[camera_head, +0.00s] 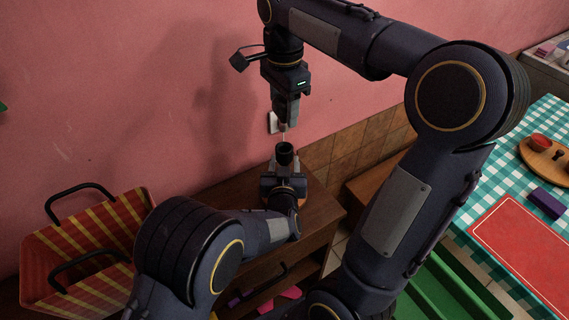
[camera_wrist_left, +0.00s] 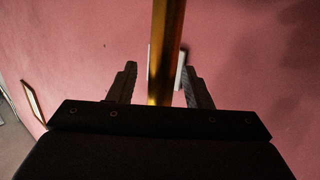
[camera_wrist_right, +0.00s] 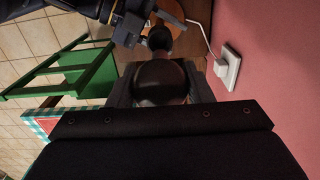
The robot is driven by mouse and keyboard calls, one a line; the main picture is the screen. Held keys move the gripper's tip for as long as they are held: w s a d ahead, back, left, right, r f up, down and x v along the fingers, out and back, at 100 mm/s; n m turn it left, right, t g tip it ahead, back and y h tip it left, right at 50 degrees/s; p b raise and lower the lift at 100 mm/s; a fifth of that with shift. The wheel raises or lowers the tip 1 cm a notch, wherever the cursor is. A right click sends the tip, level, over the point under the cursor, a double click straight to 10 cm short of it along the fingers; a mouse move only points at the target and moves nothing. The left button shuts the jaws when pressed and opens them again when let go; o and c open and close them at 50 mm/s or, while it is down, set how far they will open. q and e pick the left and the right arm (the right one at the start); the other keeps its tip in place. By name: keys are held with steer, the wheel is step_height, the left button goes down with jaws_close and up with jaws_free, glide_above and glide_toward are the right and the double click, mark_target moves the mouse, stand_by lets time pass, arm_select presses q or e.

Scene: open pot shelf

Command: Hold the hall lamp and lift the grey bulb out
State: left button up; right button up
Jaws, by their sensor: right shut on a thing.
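The hall lamp stands on a wooden cabinet, its dark socket (camera_head: 285,152) upright. Its brass pole (camera_wrist_left: 166,55) shows in the left wrist view between the fingers of my left gripper (camera_wrist_left: 160,85), with small gaps on both sides. In the head view the left gripper is around the lamp below the socket. My right gripper (camera_head: 284,122) points down just above the socket. It is shut on the grey bulb (camera_wrist_right: 160,82), which looks dark and rounded in the right wrist view. The lamp's socket (camera_wrist_right: 160,38) shows beyond the bulb. Whether bulb and socket still touch is hard to tell.
A red-and-yellow striped basket (camera_head: 98,235) stands at left. The pink wall is close behind the lamp, with a white outlet (camera_wrist_right: 228,68) and cord. A checkered table (camera_head: 500,170) with a red mat (camera_head: 515,240) is at right, beside a green stool or bench (camera_head: 450,285).

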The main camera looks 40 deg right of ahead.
arm_select(q)
steer(key=shift+s, duration=0.1)
steer(key=v, duration=1.2)
